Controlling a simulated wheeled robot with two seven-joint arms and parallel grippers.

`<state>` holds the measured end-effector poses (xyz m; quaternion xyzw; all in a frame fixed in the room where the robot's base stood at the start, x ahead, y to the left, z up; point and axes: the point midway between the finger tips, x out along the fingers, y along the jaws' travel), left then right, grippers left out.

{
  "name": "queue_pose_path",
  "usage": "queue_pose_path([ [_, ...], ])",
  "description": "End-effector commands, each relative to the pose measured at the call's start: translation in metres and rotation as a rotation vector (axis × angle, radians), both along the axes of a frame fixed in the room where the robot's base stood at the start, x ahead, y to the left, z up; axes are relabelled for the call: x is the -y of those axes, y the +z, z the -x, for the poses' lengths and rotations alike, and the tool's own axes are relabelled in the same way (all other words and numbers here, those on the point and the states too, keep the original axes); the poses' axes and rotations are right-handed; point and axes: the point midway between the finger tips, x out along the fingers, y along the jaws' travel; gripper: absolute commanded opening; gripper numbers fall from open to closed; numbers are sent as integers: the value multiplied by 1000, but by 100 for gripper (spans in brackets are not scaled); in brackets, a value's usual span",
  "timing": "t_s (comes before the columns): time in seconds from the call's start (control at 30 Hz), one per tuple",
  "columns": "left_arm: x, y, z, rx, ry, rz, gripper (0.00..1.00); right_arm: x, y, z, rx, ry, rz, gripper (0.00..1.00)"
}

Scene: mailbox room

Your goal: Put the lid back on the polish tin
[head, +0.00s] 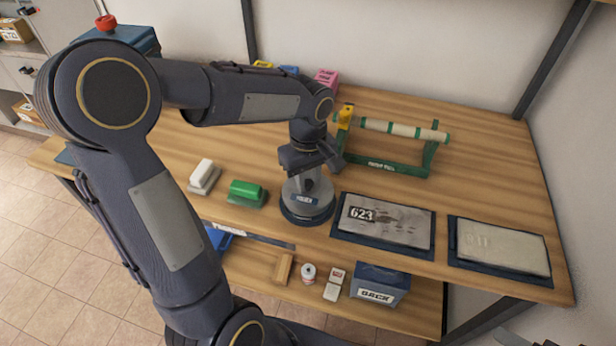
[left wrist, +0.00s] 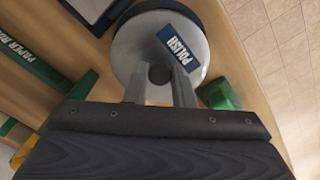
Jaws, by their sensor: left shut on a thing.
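The polish tin (head: 296,208) is grey and round with a dark blue ring at its foot. It stands near the bench's front edge, left of the 623 plate, with a blue POLISH label on it. My left gripper (head: 312,176) points down over it. In the left wrist view the fingers (left wrist: 160,92) are shut on a small dark grey knob (left wrist: 160,75) at the near edge of the grey disc (left wrist: 140,48). The gripper hides part of the top, and I cannot tell whether the lid sits flush on the tin. A grey tip at the head view's bottom right may be my right gripper (head: 512,339).
A green block (head: 246,190) and a white block (head: 203,174) lie left of the tin. The 623 plate (head: 385,223) and a pale plate (head: 500,249) lie to the right. A green paper roll stand (head: 385,166) is behind. A shelf below holds a blue box (head: 380,286).

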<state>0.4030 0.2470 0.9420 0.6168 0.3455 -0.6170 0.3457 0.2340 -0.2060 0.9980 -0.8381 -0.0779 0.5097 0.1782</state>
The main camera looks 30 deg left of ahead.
Motion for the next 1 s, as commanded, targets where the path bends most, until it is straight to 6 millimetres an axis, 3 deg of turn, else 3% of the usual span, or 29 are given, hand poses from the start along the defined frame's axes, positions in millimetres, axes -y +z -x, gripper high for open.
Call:
queue_pose_path([
  [0.4,0,0,0,0,0,0,0,0,-1,0,0,0,0,72],
  [0.43,0,0,0,0,0,0,26,0,-1,0,0,0,0,72],
  [0.6,0,0,0,0,0,0,48,0,-1,0,0,0,0,72],
  [0.8,0,-1,0,0,0,0,49,0,-1,0,0,0,0,72],
  [0.97,0,-1,0,0,0,0,69,0,-1,0,0,0,0,72],
  [1.0,0,-1,0,0,0,0,69,0,-1,0,0,0,0,72],
])
